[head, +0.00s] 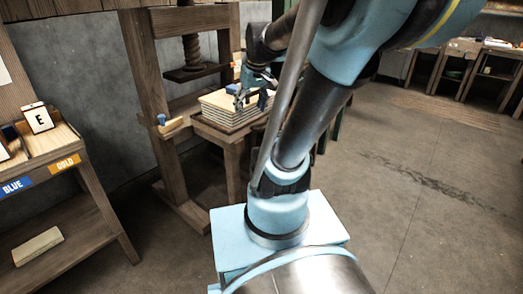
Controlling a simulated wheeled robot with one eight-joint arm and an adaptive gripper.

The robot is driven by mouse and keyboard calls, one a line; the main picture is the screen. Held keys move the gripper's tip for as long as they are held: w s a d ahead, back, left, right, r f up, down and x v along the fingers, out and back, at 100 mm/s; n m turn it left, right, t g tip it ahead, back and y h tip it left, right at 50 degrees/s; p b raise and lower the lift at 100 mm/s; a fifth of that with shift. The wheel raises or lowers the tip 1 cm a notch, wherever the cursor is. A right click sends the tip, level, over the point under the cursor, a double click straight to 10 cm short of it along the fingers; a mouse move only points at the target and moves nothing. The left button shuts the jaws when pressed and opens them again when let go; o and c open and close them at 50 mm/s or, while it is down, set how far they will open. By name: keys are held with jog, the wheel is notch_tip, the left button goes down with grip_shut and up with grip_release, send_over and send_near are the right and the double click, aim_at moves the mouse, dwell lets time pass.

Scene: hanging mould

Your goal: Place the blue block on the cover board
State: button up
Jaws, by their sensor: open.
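A small blue block (232,89) appears to sit on top of the stack, just left of my gripper. My gripper (252,100) is open over the right part of the stack, with its dark fingers pointing down. The gap between the fingers looks empty. Whether a finger touches the block or the board is too small to tell.
A blue-knobbed item (162,120) lies on a ledge at left. A shelf with BLUE and GOLD labels (66,162) stands at far left. Floor at right is clear.

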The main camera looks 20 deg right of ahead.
jog(key=s+d+f+m+h, duration=0.1)
jog(key=s+f+m, duration=0.1)
jog(key=s+f, duration=0.8)
jog(key=s, duration=0.2)
jog(key=shift+s+f+m, duration=0.3)
jog(key=shift+s, duration=0.1)
jog(key=shift+d, duration=0.1)
